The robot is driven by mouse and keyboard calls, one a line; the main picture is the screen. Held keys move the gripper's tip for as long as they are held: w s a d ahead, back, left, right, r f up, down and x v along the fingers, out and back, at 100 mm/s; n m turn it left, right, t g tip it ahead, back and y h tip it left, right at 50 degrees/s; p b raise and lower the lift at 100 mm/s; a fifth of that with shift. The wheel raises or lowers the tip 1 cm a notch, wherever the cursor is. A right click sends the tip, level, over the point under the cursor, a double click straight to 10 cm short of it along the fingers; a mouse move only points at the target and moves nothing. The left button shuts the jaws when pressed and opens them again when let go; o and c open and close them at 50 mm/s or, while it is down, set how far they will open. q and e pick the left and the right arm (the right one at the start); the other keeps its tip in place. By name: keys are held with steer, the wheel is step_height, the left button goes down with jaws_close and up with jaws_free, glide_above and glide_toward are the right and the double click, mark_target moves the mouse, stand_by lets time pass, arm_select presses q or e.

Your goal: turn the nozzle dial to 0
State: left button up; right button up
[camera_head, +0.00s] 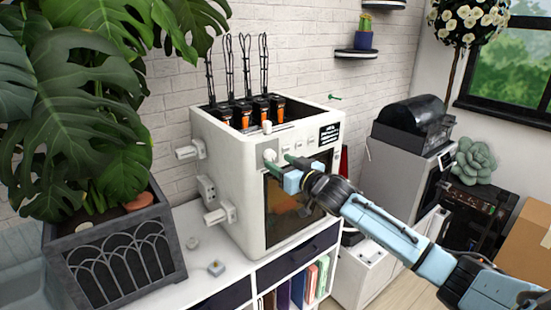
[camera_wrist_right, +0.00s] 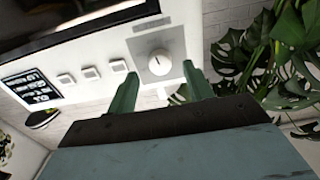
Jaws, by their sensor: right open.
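The nozzle dial (camera_head: 270,155) is a round white knob on a grey square plate, on the front of the white machine (camera_head: 228,180), near its upper left corner. In the right wrist view the dial (camera_wrist_right: 160,62) shows just beyond the fingertips, between them. My right gripper (camera_head: 281,163) is open, with its two green fingers pointing at the panel on either side of the dial. The right gripper (camera_wrist_right: 160,70) holds nothing. The dial's markings are too small to read. My left gripper is not in view.
Three square buttons (camera_wrist_right: 91,73) and a black label (camera_wrist_right: 30,88) sit along the panel beside the dial. Dark machine window (camera_head: 292,205) lies below. A large potted plant (camera_head: 120,250) stands left. The machine rests on a white cabinet (camera_head: 190,275) holding small loose parts.

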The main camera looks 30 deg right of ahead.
mark_target(272, 157)
steer(key=shift+w+a, duration=0.1)
steer(key=shift+w, duration=1.45)
steer(key=shift+c, duration=0.4)
steer(key=c, duration=0.9)
